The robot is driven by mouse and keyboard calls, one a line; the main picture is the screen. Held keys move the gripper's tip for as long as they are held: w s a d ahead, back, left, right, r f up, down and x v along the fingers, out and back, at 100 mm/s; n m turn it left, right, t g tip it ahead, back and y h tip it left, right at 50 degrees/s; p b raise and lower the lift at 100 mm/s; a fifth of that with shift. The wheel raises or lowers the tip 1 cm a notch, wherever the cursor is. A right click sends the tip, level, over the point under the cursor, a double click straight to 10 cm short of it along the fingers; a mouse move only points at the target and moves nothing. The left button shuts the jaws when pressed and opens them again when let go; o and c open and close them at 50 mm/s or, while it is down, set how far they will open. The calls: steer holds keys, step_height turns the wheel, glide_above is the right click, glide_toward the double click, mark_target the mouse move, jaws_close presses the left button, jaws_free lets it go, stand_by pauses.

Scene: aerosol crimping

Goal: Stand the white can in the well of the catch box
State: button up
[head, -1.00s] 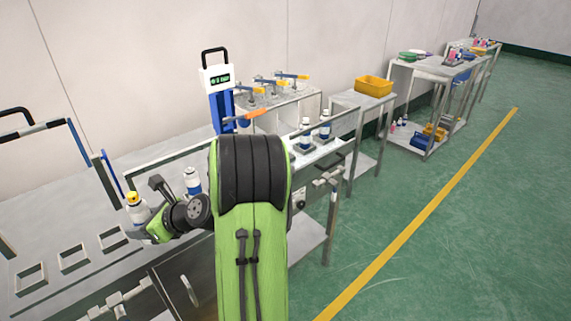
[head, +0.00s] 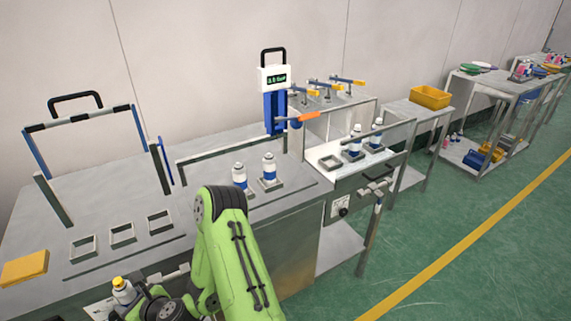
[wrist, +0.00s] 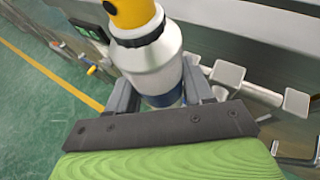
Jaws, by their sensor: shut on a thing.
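My gripper (wrist: 158,98) is shut on a white can (wrist: 152,68) with a yellow top and a dark blue lower band. In the head view the can (head: 122,289) is at the lower left, roughly upright, in front of the bench's near edge. My gripper's jaws are mostly hidden there. The can's bottom is hidden in both views. I cannot tell for certain which thing is the catch box; its well is not clearly visible.
The bench (head: 105,200) carries three empty square frames (head: 122,233) and a yellow block (head: 25,268). Two white-and-blue cans (head: 239,177) stand behind my arm. A blue upright device (head: 276,108) has an orange lever. Metal fittings (wrist: 228,76) stick out beside the can. Green floor is clear at right.

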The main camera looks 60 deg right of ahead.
steer(key=w+a+f, duration=0.1)
steer(key=a+f, duration=0.4)
steer(key=a, duration=0.1)
steer(key=shift+w+f, duration=0.15)
steer(key=shift+w, duration=0.15)
